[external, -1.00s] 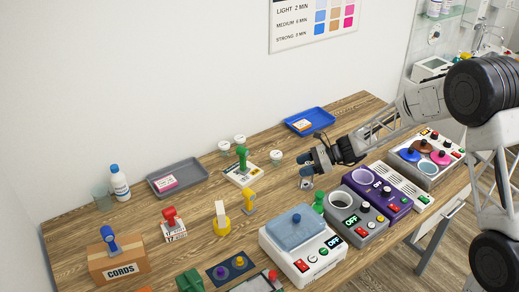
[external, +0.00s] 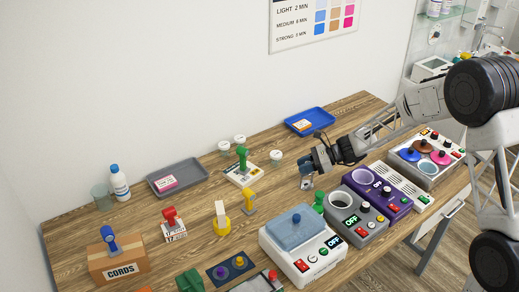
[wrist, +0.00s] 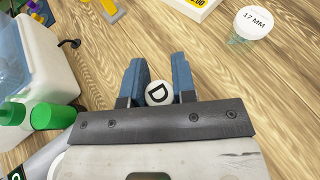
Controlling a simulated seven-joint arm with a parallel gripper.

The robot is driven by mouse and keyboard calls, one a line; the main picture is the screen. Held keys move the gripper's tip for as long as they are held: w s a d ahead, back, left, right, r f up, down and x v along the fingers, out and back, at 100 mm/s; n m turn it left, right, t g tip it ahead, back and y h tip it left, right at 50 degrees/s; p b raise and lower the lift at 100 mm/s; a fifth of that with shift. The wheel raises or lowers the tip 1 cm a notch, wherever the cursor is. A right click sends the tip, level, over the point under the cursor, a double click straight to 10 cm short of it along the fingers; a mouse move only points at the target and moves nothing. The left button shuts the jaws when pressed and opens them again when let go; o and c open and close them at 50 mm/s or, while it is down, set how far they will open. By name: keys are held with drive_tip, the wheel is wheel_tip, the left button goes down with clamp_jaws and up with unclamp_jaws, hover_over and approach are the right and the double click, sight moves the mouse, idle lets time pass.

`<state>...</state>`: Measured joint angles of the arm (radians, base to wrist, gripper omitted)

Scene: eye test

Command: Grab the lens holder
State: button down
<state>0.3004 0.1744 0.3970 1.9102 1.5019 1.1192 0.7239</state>
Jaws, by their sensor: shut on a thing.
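My gripper (external: 307,176) is low over the table, left of the grey and purple machines. Its blue fingers are shut on a small piece with a round white top marked D, which I take to be the lens holder (wrist: 158,94). In the wrist view the white top sits between the two fingers (wrist: 158,82). In the external view the fingers mostly hide the piece, and only a small part shows below them (external: 307,186). I cannot tell whether it touches the table.
A grey machine (external: 372,227) and a purple one (external: 387,203) stand close on the right. A green-topped thing (external: 319,199) and a blue-lidded box (external: 299,267) are in front. A white-lidded jar (external: 276,157) stands behind left. Bare wood lies left of my gripper.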

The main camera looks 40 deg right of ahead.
wheel_tip(320, 180, up, 10)
idle(0.7)
idle(0.4)
